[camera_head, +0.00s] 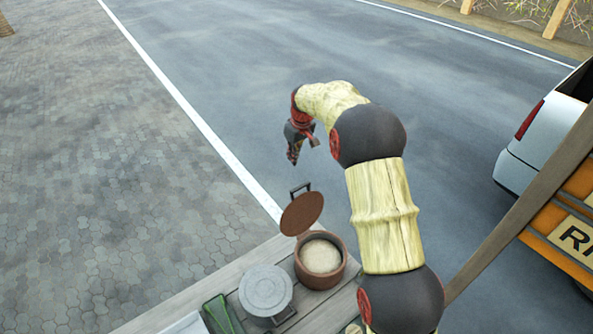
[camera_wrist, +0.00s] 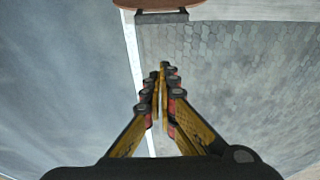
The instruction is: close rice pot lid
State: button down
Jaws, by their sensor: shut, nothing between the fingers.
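The brown rice pot (camera_head: 333,272) stands on the wooden table with pale rice inside. Its round brown lid (camera_head: 301,214) is raised, hinged up at the pot's back left, with a dark handle (camera_head: 300,187) at its top. My gripper (camera_head: 292,160) is above and behind the lid, apart from it, pointing down, shut and empty. In the wrist view my gripper (camera_wrist: 160,68) has its fingers together. There, the lid's edge (camera_wrist: 158,3) and its handle (camera_wrist: 162,17) show at the top, beyond the fingertips. The rest of the lid is cut off.
A grey lidded pot (camera_head: 266,288) stands left of the rice pot on the wooden table (camera_head: 187,298). A green thing (camera_head: 222,314) lies further left. A white vehicle (camera_head: 530,135) and an orange sign are at the right. The space around my gripper is clear.

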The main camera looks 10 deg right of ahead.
notch_tip(320, 180, down, 9)
jog(key=s+p, duration=0.1)
jog(key=p, duration=0.2)
jog(key=shift+s+d+p, duration=0.15)
jog(key=shift+d+p, duration=0.15)
jog(key=shift+p, duration=0.1)
jog(key=shift+s, duration=0.1)
dwell(0.4)
